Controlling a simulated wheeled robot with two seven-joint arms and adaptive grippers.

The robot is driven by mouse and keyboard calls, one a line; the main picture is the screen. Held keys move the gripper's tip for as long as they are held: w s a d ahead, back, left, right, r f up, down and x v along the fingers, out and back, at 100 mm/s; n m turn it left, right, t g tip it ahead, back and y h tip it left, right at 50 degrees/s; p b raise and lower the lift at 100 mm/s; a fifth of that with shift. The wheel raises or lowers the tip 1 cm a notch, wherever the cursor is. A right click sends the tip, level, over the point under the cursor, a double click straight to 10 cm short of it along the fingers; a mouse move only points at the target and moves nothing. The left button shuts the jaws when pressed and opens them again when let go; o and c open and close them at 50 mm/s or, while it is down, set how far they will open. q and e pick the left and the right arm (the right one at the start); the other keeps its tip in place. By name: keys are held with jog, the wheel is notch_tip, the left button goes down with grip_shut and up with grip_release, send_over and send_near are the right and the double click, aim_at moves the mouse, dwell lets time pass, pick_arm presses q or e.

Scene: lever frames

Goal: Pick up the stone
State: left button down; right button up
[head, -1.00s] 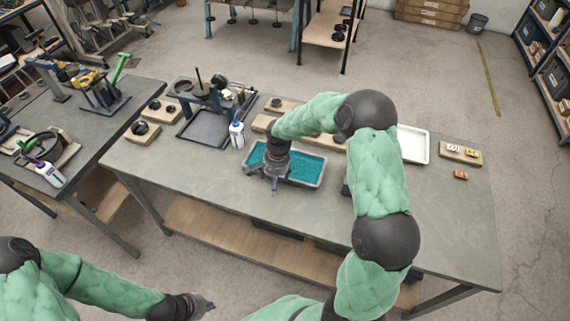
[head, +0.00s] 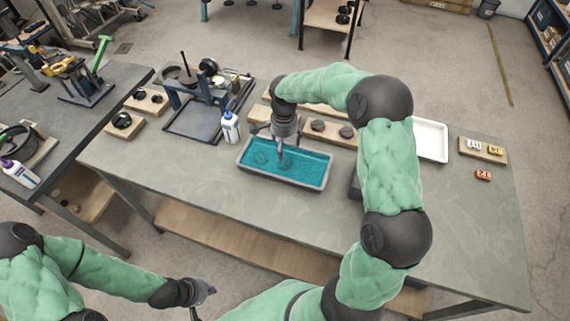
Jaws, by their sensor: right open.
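A grey-rimmed tray (head: 250,171) of teal liquid stands on the grey workbench. Faint round shapes show in the liquid, too unclear to name. Dark rounded pieces that look like stones, one left (head: 318,125) and one right (head: 347,132), sit on a wooden board behind the tray. I cannot tell which thing is the stone of the task. My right gripper (head: 272,142) is open, over the back part of the tray, pointing down. Whether its fingertips touch the liquid is unclear. My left gripper (head: 203,300) is low at the front, away from the bench; its jaws are unclear.
A white bottle (head: 231,128) stands left of the tray, beside a dark stand on a metal base (head: 195,124). A white tray (head: 431,140) and a board with small blocks (head: 471,148) are at the right. The front of the bench (head: 210,184) is clear.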

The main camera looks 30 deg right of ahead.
jog(key=f, duration=0.2)
jog(key=b, duration=0.1)
send_over(284, 164)
jog(key=f, duration=0.4)
jog(key=shift+s+a+f, duration=0.15)
jog(key=shift+s, duration=0.2)
jog(key=shift+w+f+b, duration=0.2)
jog(key=shift+f+b, duration=0.15)
jog(key=shift+f, duration=1.15)
jog(key=shift+w+f+b, duration=0.2)
jog(key=shift+f+b, duration=0.15)
jog(key=shift+f, duration=1.15)
pick_arm(q)
jog(key=f, duration=0.3)
jog(key=shift+w+d, duration=0.2)
jog(key=shift+w, duration=0.15)
pick_arm(e)
jog(key=c, duration=1.3)
